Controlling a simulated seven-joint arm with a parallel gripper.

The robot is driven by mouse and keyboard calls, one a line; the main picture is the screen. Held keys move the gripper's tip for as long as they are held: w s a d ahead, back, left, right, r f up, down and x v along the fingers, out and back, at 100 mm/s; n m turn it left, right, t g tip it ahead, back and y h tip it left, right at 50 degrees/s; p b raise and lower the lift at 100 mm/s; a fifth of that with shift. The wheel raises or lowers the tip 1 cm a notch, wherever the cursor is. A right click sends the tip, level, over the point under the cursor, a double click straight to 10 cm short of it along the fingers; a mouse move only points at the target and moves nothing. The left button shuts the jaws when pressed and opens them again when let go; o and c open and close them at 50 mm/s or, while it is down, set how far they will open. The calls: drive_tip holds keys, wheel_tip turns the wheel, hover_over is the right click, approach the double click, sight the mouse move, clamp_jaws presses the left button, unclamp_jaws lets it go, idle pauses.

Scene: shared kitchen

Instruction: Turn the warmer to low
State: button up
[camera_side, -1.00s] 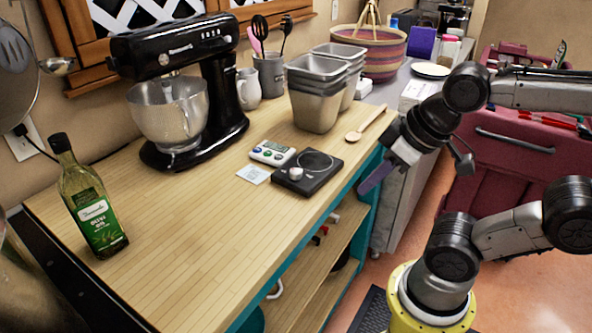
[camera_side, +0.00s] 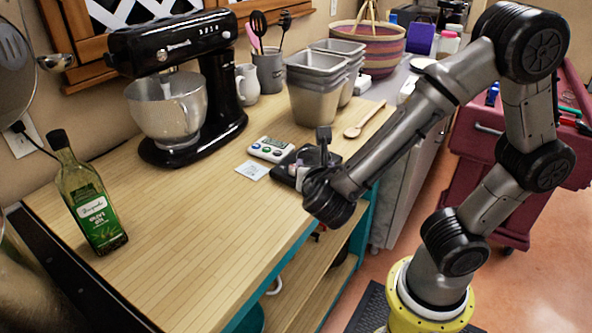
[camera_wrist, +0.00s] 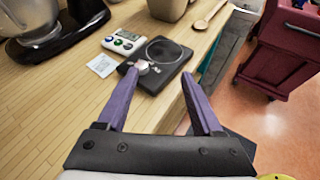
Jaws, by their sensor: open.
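The warmer (camera_wrist: 170,55) is a small flat black unit with a round plate, lying on the wooden counter near its front edge. Its pale knob (camera_wrist: 143,67) shows in the wrist view close to the tip of the left finger; whether they touch I cannot tell. In the side view my wrist hides much of the warmer (camera_side: 284,169). My gripper (camera_wrist: 160,75) has two purple fingers spread wide with nothing between them. The left finger points at the knob side of the warmer, and the right finger is over the counter's front edge.
A white device with coloured buttons (camera_side: 268,149) and a paper card (camera_side: 251,170) lie beside the warmer. Metal tins (camera_side: 315,95) and a wooden spoon (camera_side: 364,120) are behind it. A black mixer (camera_side: 215,85) and an oil bottle (camera_side: 90,205) stand left.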

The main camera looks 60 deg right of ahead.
drive_tip(key=a+f+n+t, duration=0.2)
drive_tip(key=a+n, duration=0.1)
drive_tip(key=a, duration=0.1)
drive_tip(key=shift+y, duration=0.4)
drive_tip(key=x, duration=1.4)
drive_tip(key=shift+s+f, duration=0.2)
drive_tip(key=shift+f, duration=0.2)
clamp_jaws()
